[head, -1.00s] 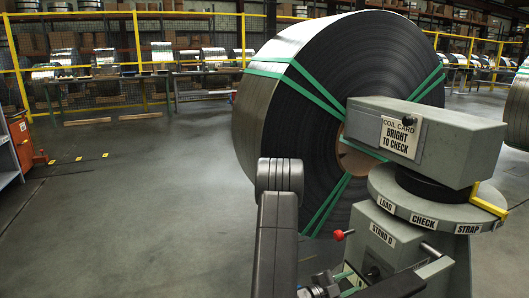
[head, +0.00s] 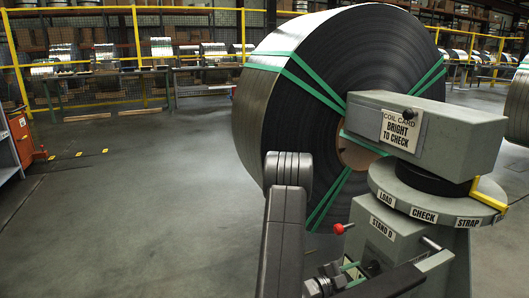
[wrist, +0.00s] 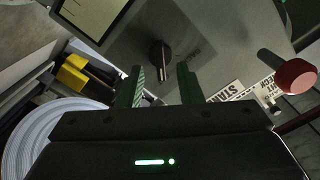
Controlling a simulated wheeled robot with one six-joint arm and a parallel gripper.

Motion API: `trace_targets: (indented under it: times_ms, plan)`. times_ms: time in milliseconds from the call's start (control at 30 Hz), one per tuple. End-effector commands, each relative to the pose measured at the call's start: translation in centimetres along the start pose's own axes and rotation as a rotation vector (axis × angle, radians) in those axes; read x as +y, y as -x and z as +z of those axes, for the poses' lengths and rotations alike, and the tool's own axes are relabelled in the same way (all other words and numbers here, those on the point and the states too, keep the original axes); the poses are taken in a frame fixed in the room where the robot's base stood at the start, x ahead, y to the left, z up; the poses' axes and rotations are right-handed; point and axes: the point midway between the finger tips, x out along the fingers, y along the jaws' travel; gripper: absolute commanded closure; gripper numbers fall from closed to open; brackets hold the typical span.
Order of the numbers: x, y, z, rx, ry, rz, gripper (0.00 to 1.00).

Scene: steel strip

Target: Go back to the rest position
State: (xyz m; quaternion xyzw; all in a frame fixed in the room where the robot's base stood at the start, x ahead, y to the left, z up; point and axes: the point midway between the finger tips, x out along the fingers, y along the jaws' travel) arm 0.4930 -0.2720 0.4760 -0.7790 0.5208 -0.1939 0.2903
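My gripper (wrist: 160,72) shows in the wrist view with its two green fingers apart and nothing between them. Beyond the fingers is a dark knob (wrist: 160,58) on a grey panel; whether they touch it I cannot tell, but it looks apart. In the head view my arm rises at the lower middle, in front of the coil, and the gripper is mostly hidden low beside the stand. The grey stand (head: 382,228) is at the right, with a red-knobbed lever (head: 340,228). The red knob is also at the right of the wrist view (wrist: 297,77).
A large dark steel coil (head: 325,90) with green straps stands close behind my arm. A grey arm block (head: 455,135) with a "Bright to check" card sits on the stand's turntable (head: 440,206). Open floor (head: 140,200) lies to the left, with yellow railing (head: 137,55) behind.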

Motion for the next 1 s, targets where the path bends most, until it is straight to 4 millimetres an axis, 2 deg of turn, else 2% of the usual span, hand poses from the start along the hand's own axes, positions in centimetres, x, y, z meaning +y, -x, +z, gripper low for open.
trace_targets:
  times_ms: [100, 233, 800, 1000]
  plan:
    - [0.2, -2.5, 0.1, 0.004, -0.004, 0.002, 0.67]
    - [0.1, -4.9, 0.0, 0.003, 0.007, 0.001, 0.67]
    - [-0.1, -4.5, -0.4, -0.001, 0.525, 0.0, 0.67]
    - [0.1, -4.5, -0.3, 0.0, 0.648, 0.0, 0.67]
